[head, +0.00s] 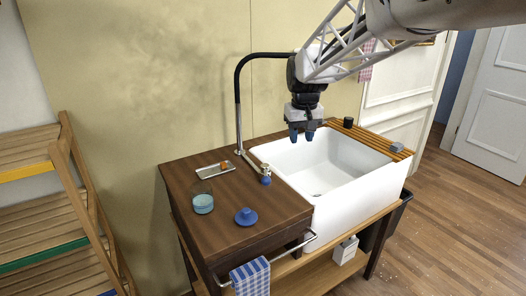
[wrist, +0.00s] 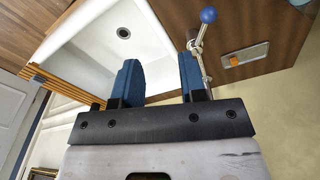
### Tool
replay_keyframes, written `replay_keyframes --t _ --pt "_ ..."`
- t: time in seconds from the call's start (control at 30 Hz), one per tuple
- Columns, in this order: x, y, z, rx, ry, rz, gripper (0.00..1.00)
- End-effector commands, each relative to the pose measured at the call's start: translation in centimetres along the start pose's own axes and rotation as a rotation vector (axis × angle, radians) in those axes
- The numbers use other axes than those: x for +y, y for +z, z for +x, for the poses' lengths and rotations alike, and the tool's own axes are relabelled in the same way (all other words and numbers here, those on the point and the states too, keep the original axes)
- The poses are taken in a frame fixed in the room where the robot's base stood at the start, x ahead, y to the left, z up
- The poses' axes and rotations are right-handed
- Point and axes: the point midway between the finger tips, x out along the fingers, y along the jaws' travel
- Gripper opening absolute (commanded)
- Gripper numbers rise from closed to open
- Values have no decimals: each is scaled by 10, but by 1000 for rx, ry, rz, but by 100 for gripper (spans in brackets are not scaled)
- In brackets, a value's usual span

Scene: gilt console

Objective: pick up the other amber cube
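A small amber cube (head: 224,165) sits at the right end of a small metal tray (head: 215,170), on the wooden counter left of the sink. The cube also shows in the wrist view (wrist: 233,60), on the tray to the right of the tap. I see no second amber cube in either view. My gripper (head: 301,135) hangs above the back of the sink, right of the tray and apart from it. In the wrist view its two blue fingers (wrist: 160,80) stand apart with nothing between them.
A black and chrome tap (head: 239,115) with a blue knob (head: 266,180) rises between tray and gripper. A glass (head: 203,204) and a blue object (head: 246,216) stand on the counter. A black cylinder (head: 348,122) and grey block (head: 397,147) are by the slatted rack (head: 370,139). The white sink (head: 345,205) looks empty.

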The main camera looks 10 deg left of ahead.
Motion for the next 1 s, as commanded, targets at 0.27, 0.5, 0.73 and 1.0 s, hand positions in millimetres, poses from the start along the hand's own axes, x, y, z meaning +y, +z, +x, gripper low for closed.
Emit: replay_keyframes --t 0.27,0.5,0.73,1.0 --pt "-40 -72 31 -22 -8 -78 38" --pt "-79 -128 62 -40 -15 -143 38" --pt "-122 -176 96 -58 -20 -206 38" --pt "-177 -226 142 -77 -26 -278 38"
